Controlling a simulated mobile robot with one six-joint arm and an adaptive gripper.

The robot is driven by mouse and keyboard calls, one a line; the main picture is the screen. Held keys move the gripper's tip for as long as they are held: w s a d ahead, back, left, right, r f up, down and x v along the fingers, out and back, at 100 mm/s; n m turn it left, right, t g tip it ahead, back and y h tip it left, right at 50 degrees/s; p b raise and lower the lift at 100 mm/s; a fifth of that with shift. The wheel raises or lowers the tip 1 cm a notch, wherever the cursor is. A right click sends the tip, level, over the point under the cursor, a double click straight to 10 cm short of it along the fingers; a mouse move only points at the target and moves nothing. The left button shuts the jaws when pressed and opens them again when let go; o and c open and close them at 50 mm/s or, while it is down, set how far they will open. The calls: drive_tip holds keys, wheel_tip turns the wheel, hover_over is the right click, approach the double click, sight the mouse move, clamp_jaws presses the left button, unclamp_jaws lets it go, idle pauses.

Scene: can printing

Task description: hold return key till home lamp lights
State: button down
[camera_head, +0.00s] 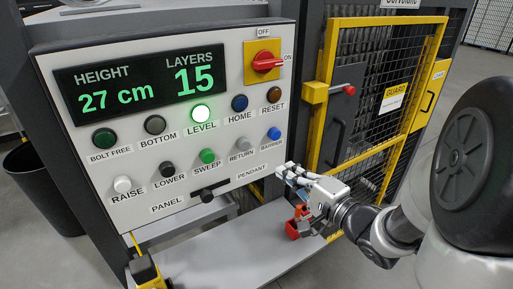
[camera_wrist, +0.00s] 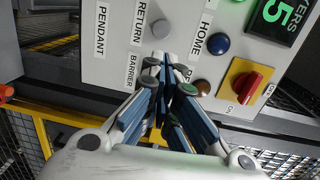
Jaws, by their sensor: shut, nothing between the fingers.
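The grey return key (camera_head: 242,143) sits in the lower row of the white control panel, between the green sweep key (camera_head: 207,155) and the blue barrier key (camera_head: 273,133). The home lamp (camera_head: 239,103) is dark blue and unlit, above the return key. In the wrist view, the return key (camera_wrist: 160,28) and the home lamp (camera_wrist: 219,44) show beyond the fingertips. My gripper (camera_head: 283,170) is shut and empty, below and to the right of the return key in the head view. In the wrist view, my gripper (camera_wrist: 167,88) covers the barrier key.
The level lamp (camera_head: 201,112) glows green. The display (camera_head: 148,84) reads 27 cm and 15 layers. A red rotary switch (camera_head: 267,62) sticks out at the upper right.

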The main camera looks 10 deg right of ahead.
sight(249, 144)
drive_tip(key=b+x, duration=0.3)
drive_tip(key=x, duration=1)
drive_tip(key=shift+a, duration=0.1)
drive_tip(key=shift+w+a, duration=0.15)
drive_tip(key=shift+w, duration=0.35)
